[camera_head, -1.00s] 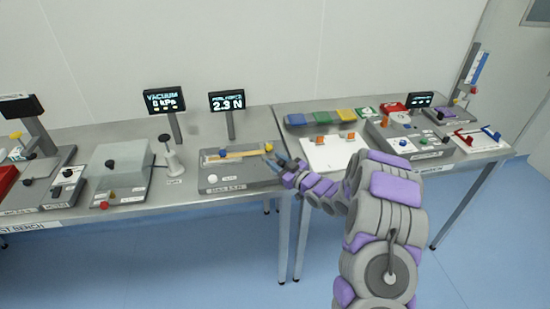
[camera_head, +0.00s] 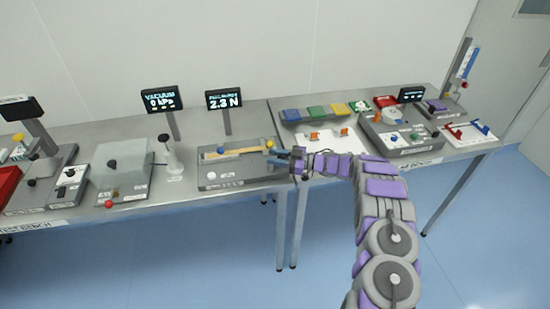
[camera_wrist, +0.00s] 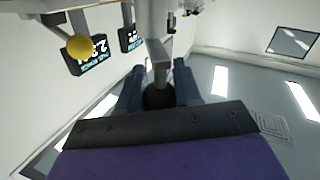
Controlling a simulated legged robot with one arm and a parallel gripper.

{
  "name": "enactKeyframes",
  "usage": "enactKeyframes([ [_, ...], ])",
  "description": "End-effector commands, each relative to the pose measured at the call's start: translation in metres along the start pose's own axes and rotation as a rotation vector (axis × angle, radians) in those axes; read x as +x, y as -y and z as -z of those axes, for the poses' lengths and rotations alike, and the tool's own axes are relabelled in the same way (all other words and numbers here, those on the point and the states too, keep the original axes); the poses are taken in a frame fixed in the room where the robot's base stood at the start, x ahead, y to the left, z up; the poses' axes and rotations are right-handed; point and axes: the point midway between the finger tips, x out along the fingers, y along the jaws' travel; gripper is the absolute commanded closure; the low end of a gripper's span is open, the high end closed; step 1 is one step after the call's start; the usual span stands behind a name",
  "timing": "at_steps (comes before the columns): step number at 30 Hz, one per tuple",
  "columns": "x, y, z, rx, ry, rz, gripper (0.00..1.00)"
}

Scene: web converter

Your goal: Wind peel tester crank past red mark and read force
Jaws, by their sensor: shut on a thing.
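The peel tester (camera_head: 215,179) is a grey base with a yellow strip (camera_head: 240,151), a blue knob on its left part and a yellow ball (camera_head: 270,143) at its right end. The yellow ball also shows in the wrist view (camera_wrist: 80,47). Its display (camera_head: 225,100) reads 2.3 N. My gripper (camera_head: 281,159) is at the tester's right end. In the wrist view its fingers (camera_wrist: 160,92) are shut on a dark round crank knob (camera_wrist: 159,97) below a grey crank arm (camera_wrist: 158,58). I cannot make out the red mark.
A vacuum display (camera_head: 162,100) reads 0 kPa, above a grey box (camera_head: 123,168) and a white-and-grey stand (camera_head: 172,160). The right bench holds coloured pads (camera_head: 315,113), a white board (camera_head: 325,142) and a grey instrument (camera_head: 400,137). A gap separates the benches.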

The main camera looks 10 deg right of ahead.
Motion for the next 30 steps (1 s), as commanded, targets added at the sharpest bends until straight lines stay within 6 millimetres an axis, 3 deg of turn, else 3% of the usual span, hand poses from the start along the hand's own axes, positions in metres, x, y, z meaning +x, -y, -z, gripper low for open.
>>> enactKeyframes([
  [15,-0.0018,-0.0050,-0.0010,-0.006,-0.034,0.163,0.97],
  [30,-0.0022,-0.0060,0.0013,-0.003,-0.046,0.218,0.97],
])
